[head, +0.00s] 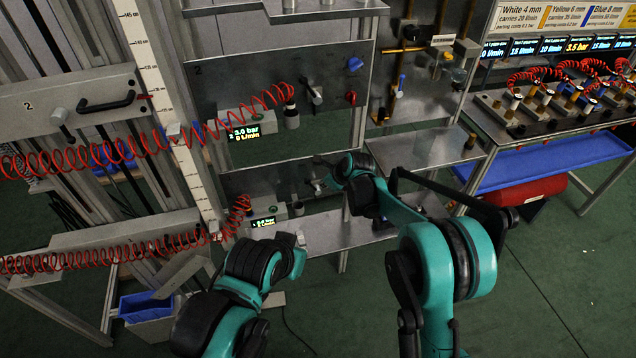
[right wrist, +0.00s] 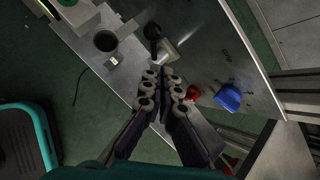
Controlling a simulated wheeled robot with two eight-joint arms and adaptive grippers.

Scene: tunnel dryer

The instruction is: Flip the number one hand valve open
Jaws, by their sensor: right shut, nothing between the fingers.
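The hand valve (head: 315,186) is on the lower panel (head: 275,188), under the panel marked 2. In the right wrist view it shows a dark lever (right wrist: 152,34) beside a pale metal body (right wrist: 169,51). My right gripper (head: 326,163) is close in front of this panel; in its wrist view its fingers (right wrist: 163,76) are together and empty. Their tips point at the valve and look just short of it; I cannot tell whether they touch. My left arm shows at the bottom of the head view, but its fingers do not show.
A red knob (right wrist: 192,94) and a blue knob (right wrist: 228,97) sit beside my right fingers. A similar valve (head: 313,93) is on the upper panel. Red coiled hoses (head: 110,152) hang at the left. A bench with a blue tray (head: 550,162) stands at the right.

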